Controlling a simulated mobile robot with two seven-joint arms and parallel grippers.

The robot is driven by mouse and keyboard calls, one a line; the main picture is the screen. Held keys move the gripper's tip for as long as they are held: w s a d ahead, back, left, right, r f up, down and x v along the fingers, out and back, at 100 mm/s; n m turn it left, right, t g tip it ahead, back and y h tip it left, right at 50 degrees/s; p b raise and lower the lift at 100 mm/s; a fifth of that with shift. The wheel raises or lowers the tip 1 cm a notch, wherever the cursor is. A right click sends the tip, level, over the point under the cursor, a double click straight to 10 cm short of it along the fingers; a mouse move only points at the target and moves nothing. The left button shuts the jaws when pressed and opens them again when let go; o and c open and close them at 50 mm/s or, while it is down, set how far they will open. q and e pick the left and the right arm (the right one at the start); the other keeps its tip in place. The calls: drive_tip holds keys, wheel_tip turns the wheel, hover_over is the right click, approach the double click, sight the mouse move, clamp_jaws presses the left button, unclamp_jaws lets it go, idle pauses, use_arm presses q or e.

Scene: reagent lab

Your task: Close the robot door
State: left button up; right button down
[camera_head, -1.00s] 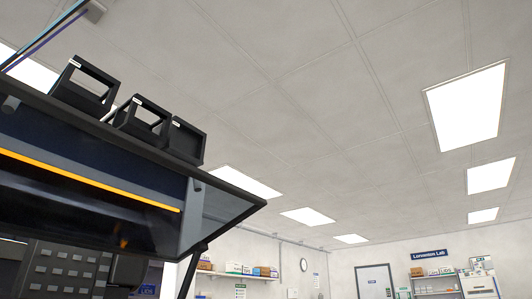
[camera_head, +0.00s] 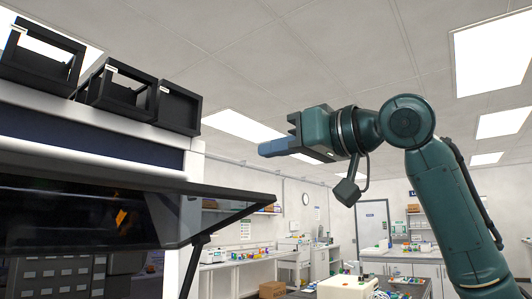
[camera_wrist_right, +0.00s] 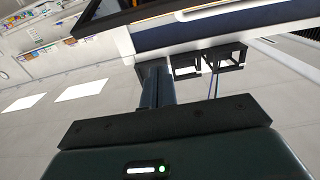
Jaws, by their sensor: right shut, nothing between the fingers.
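The door (camera_head: 100,205) is a dark, see-through panel on the front of the machine at the left of the head view. It stands out from the front, raised and tilted, with a dark strut (camera_head: 193,262) under its right end. My right gripper (camera_head: 264,150) is shut and empty, with its blue-grey fingers pointing left. In the picture it is above the door's right corner, with a visible gap. In the right wrist view the shut fingers (camera_wrist_right: 156,85) point towards the white machine edge; a dark panel with an orange strip shows at the top. My left gripper is not in view.
Black open boxes (camera_head: 117,88) stand on top of the machine (camera_head: 197,160). Benches with lab items (camera_head: 245,262) line the back wall, with a grey door (camera_head: 373,225) there. A white device (camera_head: 347,287) stands at the lower middle.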

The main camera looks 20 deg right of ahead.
drive_tip(key=p+x, duration=0.3)
drive_tip(key=x, duration=0.6)
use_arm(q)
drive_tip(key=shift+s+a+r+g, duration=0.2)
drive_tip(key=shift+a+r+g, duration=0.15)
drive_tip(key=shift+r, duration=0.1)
use_arm(e)
drive_tip(key=f, duration=0.2)
drive_tip(key=s+f, duration=0.1)
drive_tip(key=shift+d+f, duration=0.25)
drive_tip(key=shift+f, duration=0.15)
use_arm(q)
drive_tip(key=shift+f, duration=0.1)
use_arm(e)
drive_tip(key=shift+d+f, duration=0.1)
